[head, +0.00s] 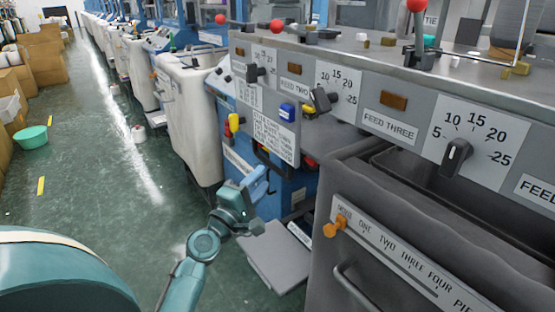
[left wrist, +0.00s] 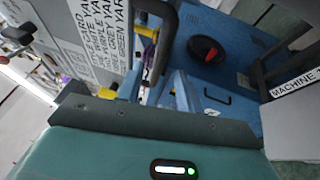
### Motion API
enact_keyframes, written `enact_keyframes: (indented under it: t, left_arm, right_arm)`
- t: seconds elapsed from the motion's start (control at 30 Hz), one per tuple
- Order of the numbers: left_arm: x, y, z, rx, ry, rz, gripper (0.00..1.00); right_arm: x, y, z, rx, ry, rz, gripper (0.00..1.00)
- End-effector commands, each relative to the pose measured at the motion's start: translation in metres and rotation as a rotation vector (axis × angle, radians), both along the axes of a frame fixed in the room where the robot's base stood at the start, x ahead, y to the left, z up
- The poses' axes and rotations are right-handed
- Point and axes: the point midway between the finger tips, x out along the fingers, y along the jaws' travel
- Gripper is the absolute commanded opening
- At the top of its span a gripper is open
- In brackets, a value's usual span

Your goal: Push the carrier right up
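My left gripper (head: 258,181) is low in front of the blue machine front, below a sign with several lines of text (head: 272,137). In the left wrist view its two pale blue fingers stand apart with a gap between them, and I see nothing clearly held. A dark curved bar (left wrist: 166,45) is just beyond the fingertips; I cannot tell whether they touch. No part is clearly marked as the carrier. An orange pointer (head: 335,225) sits at the left end of a scale strip numbered one to four. My right gripper is not in view.
A grey panel carries feed dials, one a black knob (head: 457,155). A grey plate (head: 275,258) is low beside the machine. In the left wrist view a red and black knob (left wrist: 206,49) is on the blue panel. Green floor at left is mostly clear, with a teal basin (head: 31,137).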

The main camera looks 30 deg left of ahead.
Motion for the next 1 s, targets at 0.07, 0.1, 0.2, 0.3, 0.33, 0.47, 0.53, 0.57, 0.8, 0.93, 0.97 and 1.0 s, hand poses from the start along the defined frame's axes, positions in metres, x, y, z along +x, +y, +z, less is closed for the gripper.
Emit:
enact_keyframes:
  t: [0.07, 0.1, 0.2, 0.3, 0.33, 0.47, 0.53, 0.57, 0.8, 0.93, 0.97, 1.0]
  left_arm:
    - [0.019, 0.0, 0.006, -0.002, -0.003, 0.0, 0.36]
    - [0.027, 0.0, 0.008, -0.001, -0.003, 0.0, 0.36]
    - [0.046, 0.0, 0.01, -0.001, -0.001, -0.001, 0.36]
    - [0.061, 0.0, 0.012, -0.001, -0.001, -0.001, 0.36]
    - [0.065, 0.0, 0.012, 0.0, 0.0, -0.001, 0.36]
    - [0.076, 0.0, 0.014, 0.002, 0.001, -0.001, 0.36]
    - [0.079, 0.0, 0.014, 0.002, 0.001, -0.001, 0.36]
    - [0.079, 0.0, 0.014, 0.002, 0.001, -0.001, 0.36]
    - [0.08, 0.0, 0.014, 0.003, 0.002, -0.001, 0.36]
    - [0.08, 0.0, 0.014, 0.003, 0.002, -0.001, 0.27]
    - [0.08, 0.0, 0.014, 0.003, 0.002, -0.001, 0.25]
    - [0.08, 0.0, 0.014, 0.002, 0.002, -0.001, 0.21]
  right_arm:
    - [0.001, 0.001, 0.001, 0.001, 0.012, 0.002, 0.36]
    - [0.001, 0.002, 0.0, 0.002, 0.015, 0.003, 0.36]
    - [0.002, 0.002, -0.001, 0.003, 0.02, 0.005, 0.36]
    - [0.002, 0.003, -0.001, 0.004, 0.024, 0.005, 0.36]
    - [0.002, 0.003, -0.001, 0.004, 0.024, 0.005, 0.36]
    - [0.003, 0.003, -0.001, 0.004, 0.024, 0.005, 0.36]
    - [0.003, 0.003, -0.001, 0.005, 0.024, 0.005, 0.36]
    - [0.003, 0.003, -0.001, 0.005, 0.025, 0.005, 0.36]
    - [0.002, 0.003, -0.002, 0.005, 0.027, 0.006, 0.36]
    - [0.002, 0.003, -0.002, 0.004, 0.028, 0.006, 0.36]
    - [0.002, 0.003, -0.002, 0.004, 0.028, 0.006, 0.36]
    - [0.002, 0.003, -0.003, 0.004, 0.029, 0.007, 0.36]
